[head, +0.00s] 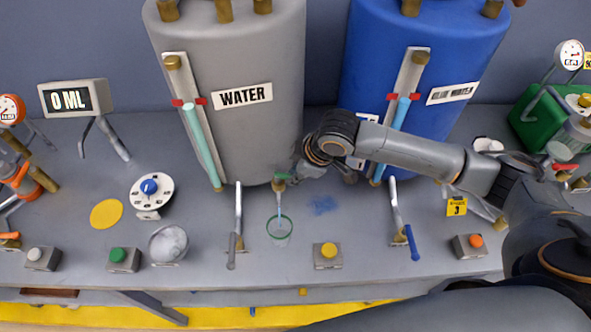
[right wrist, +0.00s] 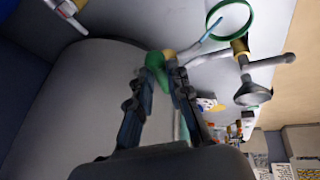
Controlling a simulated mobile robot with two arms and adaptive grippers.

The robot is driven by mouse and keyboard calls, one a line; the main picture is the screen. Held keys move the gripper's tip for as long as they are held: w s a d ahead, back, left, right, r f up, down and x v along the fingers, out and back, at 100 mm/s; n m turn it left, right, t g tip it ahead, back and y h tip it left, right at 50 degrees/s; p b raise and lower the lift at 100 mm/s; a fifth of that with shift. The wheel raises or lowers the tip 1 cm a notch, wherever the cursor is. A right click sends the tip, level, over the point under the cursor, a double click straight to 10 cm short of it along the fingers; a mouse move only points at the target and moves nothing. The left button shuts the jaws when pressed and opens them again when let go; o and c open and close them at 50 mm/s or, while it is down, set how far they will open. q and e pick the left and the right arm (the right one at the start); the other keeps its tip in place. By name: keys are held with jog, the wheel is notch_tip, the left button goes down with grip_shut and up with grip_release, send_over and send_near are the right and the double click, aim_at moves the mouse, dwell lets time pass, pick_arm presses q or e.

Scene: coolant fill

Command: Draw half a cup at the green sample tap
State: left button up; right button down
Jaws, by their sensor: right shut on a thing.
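The sample tap (head: 279,183) with brass and green parts sits low on the front of the grey WATER tank (head: 260,130). My right gripper (head: 303,172) reaches it from the right. In the right wrist view its fingers (right wrist: 165,70) are shut on the green tap handle (right wrist: 156,75). A thin pale-blue stream (head: 280,212) runs down from the tap into a green ring (head: 268,225), which looks like the rim of a clear cup. The ring and stream also show in the right wrist view (right wrist: 250,18). The fill level cannot be read. My left gripper is out of view.
A display (head: 68,98) reads 0 ML at the left. A blue tank (head: 425,70) stands right of the grey one. Levers (head: 234,245) and (head: 411,240), a yellow button (head: 328,250), a green button (head: 120,256) and a glass dome (head: 168,243) line the bench front.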

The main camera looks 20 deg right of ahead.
jog(key=c, duration=1.3)
grip_release()
jog(key=v, duration=1.2)
